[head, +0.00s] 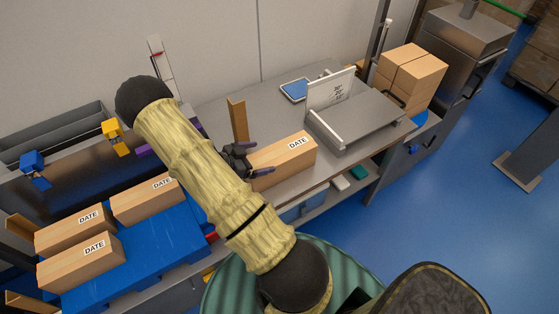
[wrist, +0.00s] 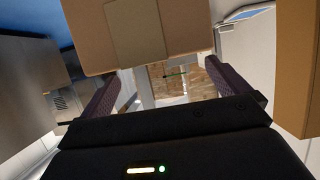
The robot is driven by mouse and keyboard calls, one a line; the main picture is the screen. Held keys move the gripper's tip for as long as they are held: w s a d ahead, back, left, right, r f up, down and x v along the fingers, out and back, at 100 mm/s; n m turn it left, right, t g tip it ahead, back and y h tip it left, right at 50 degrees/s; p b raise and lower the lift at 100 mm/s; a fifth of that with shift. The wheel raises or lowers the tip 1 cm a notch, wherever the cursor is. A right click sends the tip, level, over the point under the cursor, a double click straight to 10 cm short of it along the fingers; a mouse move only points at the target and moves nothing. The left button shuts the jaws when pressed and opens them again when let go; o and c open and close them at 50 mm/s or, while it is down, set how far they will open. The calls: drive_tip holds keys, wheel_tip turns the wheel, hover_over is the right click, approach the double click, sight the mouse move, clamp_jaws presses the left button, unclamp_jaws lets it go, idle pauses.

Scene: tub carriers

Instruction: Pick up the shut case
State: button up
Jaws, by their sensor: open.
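A brown cardboard case with a DATE label (head: 290,158) lies on the grey bench, its top looking shut. It also shows at the top of the wrist view (wrist: 160,28), with a tape-like strip across it. My gripper (head: 256,158) is at the case's left end in the head view, one finger on the near side and one toward the far side.
Several DATE cases (head: 80,262) sit on a blue platform (head: 170,245) at the left. A grey plate unit (head: 365,120) with a white upright board (head: 330,90) stands right of the case. Brown boxes (head: 412,72) are behind it.

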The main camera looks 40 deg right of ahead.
sight(276, 153)
drive_tip(key=shift+s+d+f, duration=0.1)
drive_tip(key=shift+d+f, duration=0.15)
drive_tip(key=shift+d, duration=0.25)
drive_tip(key=shift+p+x, duration=0.75)
drive_tip(key=shift+x, duration=1.9)
drive_tip(key=shift+r, duration=0.1)
drive_tip(key=c, duration=1.7)
drive_tip(key=shift+r, duration=0.1)
drive_tip(key=shift+c, duration=1.3)
wheel_tip(276, 153, up, 10)
drive_tip(key=shift+b, duration=0.45)
